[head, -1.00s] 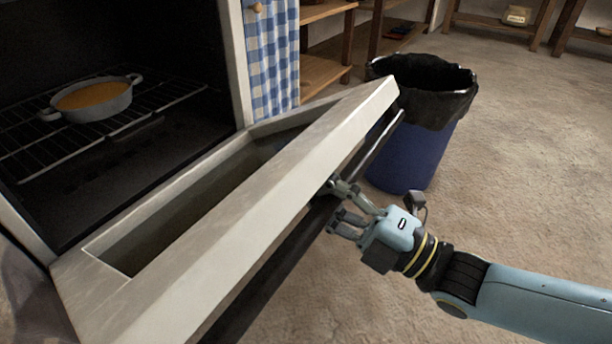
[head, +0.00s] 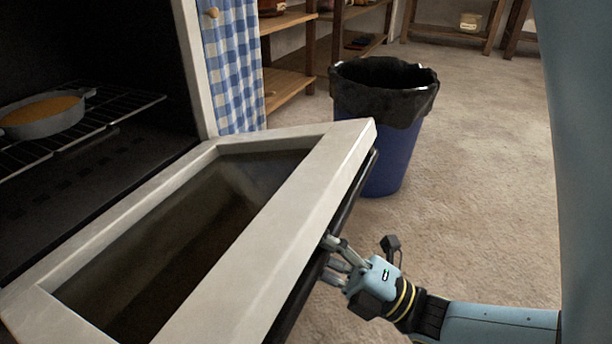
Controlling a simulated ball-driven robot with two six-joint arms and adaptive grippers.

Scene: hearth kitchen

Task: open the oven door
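The oven door (head: 262,250) is swung far down and slopes out from the oven, its window frame facing up. The oven (head: 120,170) stands open at the left, with a pot of orange food (head: 42,116) on its wire rack (head: 110,124). A dark handle bar (head: 352,196) runs along the door's outer edge. My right gripper (head: 335,262) is at this bar, near its middle, with its fingers around or against it. The door edge hides the fingertips, so I cannot tell how tightly they close. My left gripper is not in view.
A blue bin with a black liner (head: 385,115) stands just beyond the door's far corner. A blue checked curtain (head: 234,65) and wooden shelves (head: 290,85) are behind. The floor (head: 480,170) to the right is clear.

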